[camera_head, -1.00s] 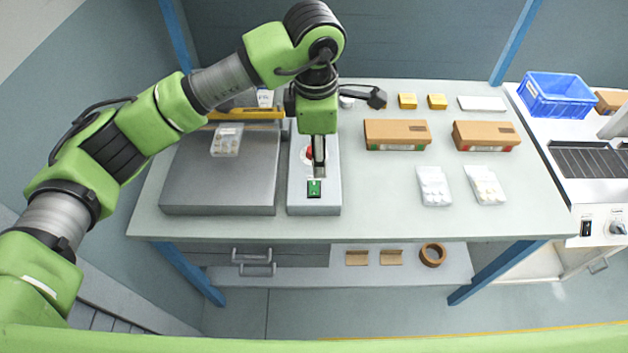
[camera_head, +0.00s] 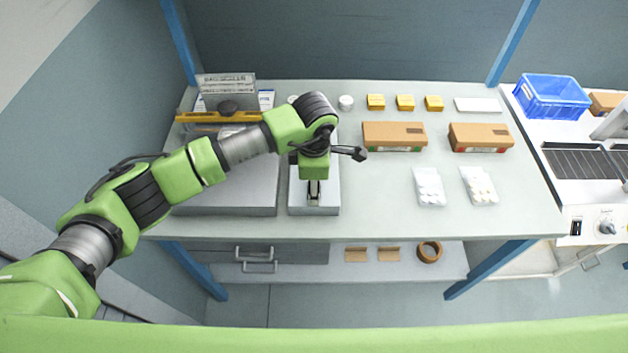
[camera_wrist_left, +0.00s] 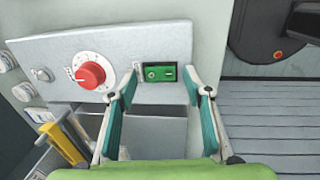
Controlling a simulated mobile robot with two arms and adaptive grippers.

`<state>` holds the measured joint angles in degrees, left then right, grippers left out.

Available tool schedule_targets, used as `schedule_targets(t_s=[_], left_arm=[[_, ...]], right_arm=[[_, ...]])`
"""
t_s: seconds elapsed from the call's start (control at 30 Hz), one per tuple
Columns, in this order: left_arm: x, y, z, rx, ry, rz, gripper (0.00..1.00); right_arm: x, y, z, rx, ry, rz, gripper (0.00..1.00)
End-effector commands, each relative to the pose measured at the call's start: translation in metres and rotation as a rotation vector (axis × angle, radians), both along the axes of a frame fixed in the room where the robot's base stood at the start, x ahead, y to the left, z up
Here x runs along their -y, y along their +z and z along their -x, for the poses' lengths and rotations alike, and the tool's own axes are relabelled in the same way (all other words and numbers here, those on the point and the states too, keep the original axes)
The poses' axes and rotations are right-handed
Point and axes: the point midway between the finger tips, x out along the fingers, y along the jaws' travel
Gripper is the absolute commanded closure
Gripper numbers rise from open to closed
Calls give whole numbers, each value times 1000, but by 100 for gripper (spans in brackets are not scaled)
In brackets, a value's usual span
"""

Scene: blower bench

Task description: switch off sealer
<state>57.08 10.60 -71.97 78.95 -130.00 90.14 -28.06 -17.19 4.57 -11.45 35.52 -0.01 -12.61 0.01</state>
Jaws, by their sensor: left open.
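The bag sealer stands at the left of the bench, with a yellow sealing bar (camera_head: 217,117) and a grey control box (camera_head: 328,172) on its right. In the left wrist view the box's panel (camera_wrist_left: 228,46) carries a red dial (camera_wrist_left: 90,75) and a green rocker switch (camera_wrist_left: 160,73). My left gripper (camera_head: 314,199) points down over the front of the box and hides the switch in the head view. In the wrist view its open teal fingers (camera_wrist_left: 162,92) stand either side of the green switch. Contact cannot be told. My right gripper is not in view.
Cardboard boxes (camera_head: 394,136), yellow boxes (camera_head: 405,103) and bags of white pieces (camera_head: 429,186) lie right of the sealer. A blue crate (camera_head: 552,97) stands on the machine at the far right. The bench's front middle is clear.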

Motion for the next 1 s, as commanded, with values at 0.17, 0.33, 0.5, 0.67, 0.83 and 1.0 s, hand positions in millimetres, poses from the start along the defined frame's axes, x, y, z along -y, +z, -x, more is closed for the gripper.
schedule_targets(t_s=[0.17,0.33,0.5,0.67,0.83,1.0], left_arm=[[0,-2,0,0,-1,0,54],[0,-2,0,0,-1,0,70],[0,-1,0,0,0,0,93],[0,-4,-2,-17,1,-3,93],[-1,-8,-7,-113,4,-7,92],[-1,-7,-9,-207,3,-7,92]], right_arm=[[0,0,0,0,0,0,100],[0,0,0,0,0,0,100],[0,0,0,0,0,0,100],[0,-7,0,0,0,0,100],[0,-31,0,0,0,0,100],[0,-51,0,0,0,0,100]])
